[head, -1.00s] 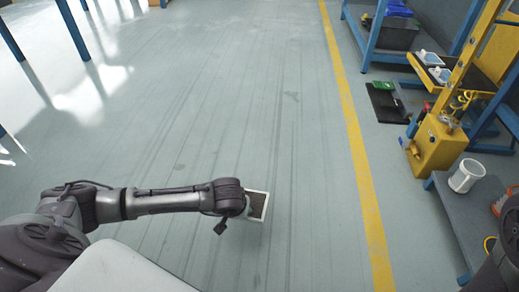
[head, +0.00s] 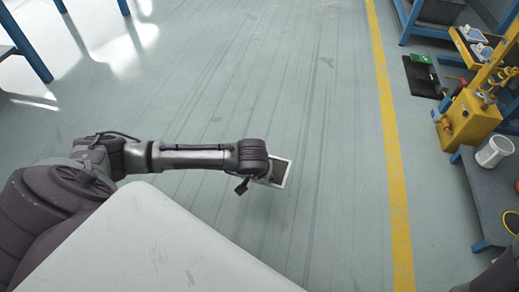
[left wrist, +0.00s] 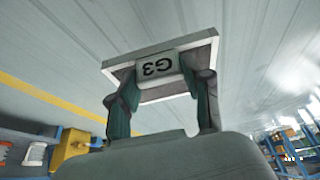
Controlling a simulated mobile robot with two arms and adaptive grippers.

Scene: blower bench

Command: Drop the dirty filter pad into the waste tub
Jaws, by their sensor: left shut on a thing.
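The dirty filter pad (head: 281,174) is a dark mesh in a pale square frame. My left gripper (head: 268,170) is shut on it and holds it above open floor. In the left wrist view the two fingers of my left gripper (left wrist: 162,92) grip a tab marked "G3" on the pad (left wrist: 190,47). A white open-topped tub (head: 494,151) stands on the grey bench at the right, well away from the pad. I cannot tell whether it is the waste tub. My right gripper is not in view.
A yellow stand (head: 466,121) rises beside the grey bench (head: 485,195). A black mat (head: 422,78) with a green item lies on the floor behind it. A yellow floor line (head: 393,160) runs before the bench. The floor around the pad is clear.

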